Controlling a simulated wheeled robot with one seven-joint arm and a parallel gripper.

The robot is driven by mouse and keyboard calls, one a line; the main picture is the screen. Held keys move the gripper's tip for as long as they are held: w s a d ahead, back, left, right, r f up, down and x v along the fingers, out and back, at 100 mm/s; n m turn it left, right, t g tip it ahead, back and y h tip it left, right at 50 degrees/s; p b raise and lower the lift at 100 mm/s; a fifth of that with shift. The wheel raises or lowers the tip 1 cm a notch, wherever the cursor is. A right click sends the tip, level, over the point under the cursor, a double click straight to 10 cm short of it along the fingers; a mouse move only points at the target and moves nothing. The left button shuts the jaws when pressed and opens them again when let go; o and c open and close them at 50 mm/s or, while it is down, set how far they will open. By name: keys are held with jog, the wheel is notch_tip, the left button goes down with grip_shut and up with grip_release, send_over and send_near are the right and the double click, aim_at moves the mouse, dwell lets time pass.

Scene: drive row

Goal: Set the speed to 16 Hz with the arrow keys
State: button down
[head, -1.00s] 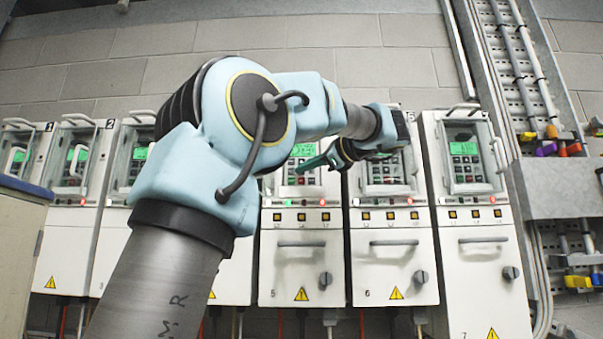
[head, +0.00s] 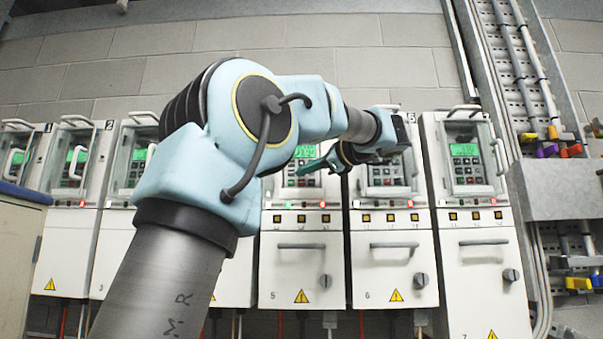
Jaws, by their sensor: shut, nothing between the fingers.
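A row of white drive cabinets lines the wall, each with a green display and a dark keypad. My gripper (head: 318,166) is shut and empty. Its green fingertip points left in front of the keypad (head: 302,181) of the drive labelled 5 (head: 297,258). I cannot tell whether the tip touches a key. That drive's green display (head: 305,152) is lit, but its digits are too small to read. My wrist hides most of the display on the drive labelled 6 (head: 392,262); part of its keypad (head: 386,176) shows below.
The drive labelled 7 (head: 478,275) stands to the right, beside a metal cable tray (head: 520,75). Handles and rotary knobs (head: 420,280) stick out from the cabinet fronts. More drives stand at left, partly behind my arm. Bare block wall (head: 330,35) is above.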

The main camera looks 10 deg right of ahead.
jog(key=shift+w+p, duration=0.3)
jog(key=shift+w, duration=0.05)
dwell(0.4)
jog(key=shift+s, duration=0.1)
dwell(0.3)
jog(key=shift+s+a+b, duration=0.1)
jog(key=shift+s+b, duration=0.2)
jog(key=shift+s, duration=0.35)
jog(key=shift+w, duration=0.15)
jog(key=shift+w+p, duration=0.3)
jog(key=shift+p, duration=0.1)
